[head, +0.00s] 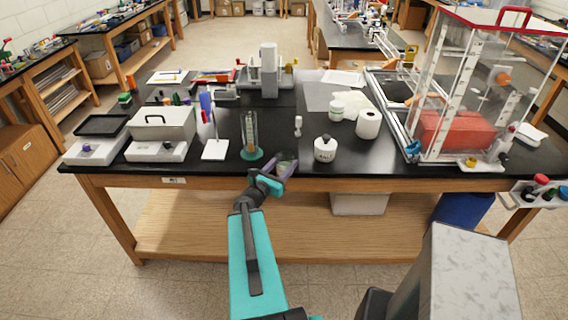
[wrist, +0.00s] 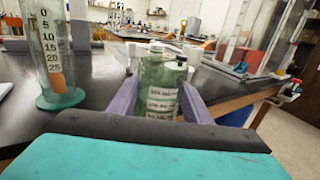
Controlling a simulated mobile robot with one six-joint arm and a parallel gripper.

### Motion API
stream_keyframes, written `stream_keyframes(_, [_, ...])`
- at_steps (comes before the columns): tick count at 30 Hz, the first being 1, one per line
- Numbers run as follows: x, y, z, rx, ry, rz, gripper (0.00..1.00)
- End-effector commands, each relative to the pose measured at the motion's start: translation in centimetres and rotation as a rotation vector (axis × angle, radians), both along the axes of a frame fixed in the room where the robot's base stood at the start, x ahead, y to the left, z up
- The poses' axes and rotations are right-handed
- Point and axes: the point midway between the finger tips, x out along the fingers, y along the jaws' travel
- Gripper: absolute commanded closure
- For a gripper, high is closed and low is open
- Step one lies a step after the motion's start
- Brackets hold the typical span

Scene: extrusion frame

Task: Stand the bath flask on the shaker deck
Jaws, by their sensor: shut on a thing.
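My gripper (head: 272,180) is shut on a greenish clear flask (head: 285,163) at the front edge of the black bench. In the wrist view the flask (wrist: 160,85) stands between the two purple fingers (wrist: 157,103), with white labels facing me; its base is hidden. I cannot tell whether it touches the bench. A low white unit with a flat dark top, which looks like the shaker deck (head: 102,125), is at the bench's left end. Its top looks empty. Beside it, to the right, is a white lidded box (head: 162,122) with a black handle, on a similar white base.
A graduated cylinder (head: 250,135) on a green foot stands just left of the flask; it also shows in the wrist view (wrist: 50,50). A white card (head: 215,149) lies between it and the box.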

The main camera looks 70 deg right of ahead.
Motion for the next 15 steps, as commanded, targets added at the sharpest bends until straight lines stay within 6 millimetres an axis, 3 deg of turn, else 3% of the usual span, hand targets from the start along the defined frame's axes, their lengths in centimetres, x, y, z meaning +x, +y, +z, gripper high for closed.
stream_keyframes(8, [1.2,0.5,0.0,-0.001,0.001,0.014,0.79])
stream_keyframes(15, [5.1,2.2,0.0,-0.001,-0.001,0.058,0.79])
